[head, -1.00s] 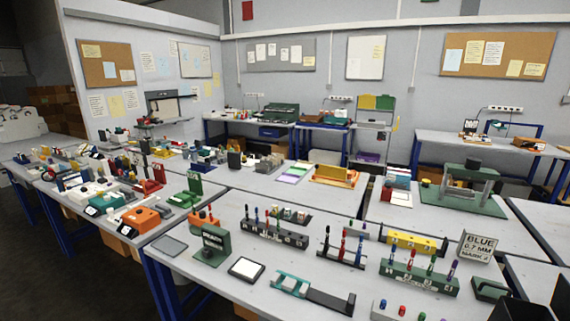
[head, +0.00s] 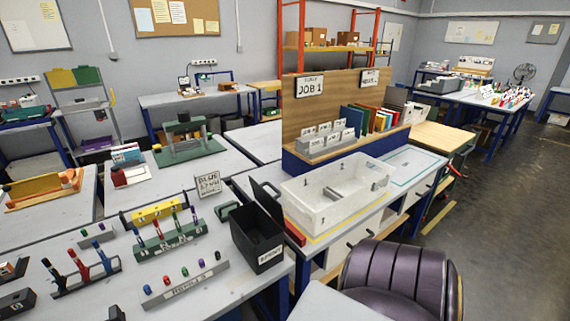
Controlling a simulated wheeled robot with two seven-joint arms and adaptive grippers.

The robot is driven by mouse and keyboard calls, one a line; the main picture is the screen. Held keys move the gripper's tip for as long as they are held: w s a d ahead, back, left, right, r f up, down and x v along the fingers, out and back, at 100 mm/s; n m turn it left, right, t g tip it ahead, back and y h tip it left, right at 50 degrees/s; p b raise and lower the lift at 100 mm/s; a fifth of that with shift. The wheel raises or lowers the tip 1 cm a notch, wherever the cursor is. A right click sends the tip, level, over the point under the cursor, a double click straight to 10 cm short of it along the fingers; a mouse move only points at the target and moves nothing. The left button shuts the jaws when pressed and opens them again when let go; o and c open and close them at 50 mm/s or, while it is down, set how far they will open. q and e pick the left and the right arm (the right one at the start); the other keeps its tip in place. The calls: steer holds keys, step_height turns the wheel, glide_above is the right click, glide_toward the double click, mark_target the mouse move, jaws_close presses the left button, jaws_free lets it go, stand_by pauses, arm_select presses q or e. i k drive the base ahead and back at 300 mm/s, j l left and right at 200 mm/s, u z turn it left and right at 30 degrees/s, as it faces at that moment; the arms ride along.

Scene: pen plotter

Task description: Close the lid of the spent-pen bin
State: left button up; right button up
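The spent-pen bin (head: 258,246) is a black open-topped box with a white label on its front. It stands at the right end of the front bench in the head view. Its dark lid (head: 267,203) stands raised at the back edge, and the dark inside of the bin shows. The label is too small to read surely. Neither of my grippers shows in the head view.
A white tray (head: 312,212) stands just right of the bin. A marker rack (head: 187,284) and a green pen rack (head: 168,243) stand to its left. A dark ribbed, rounded seat back (head: 393,280) rises at the front right. Open floor (head: 500,215) lies at right.

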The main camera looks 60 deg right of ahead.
mark_target(270, 203)
steer(key=l+z, duration=0.2)
steer(key=l, duration=0.3)
steer(key=l+z, duration=0.15)
steer(key=l, duration=0.35)
steer(key=i+l+z, duration=0.2)
steer(key=l, duration=0.25)
steer(key=l+z, duration=0.15)
steer(key=l, duration=0.35)
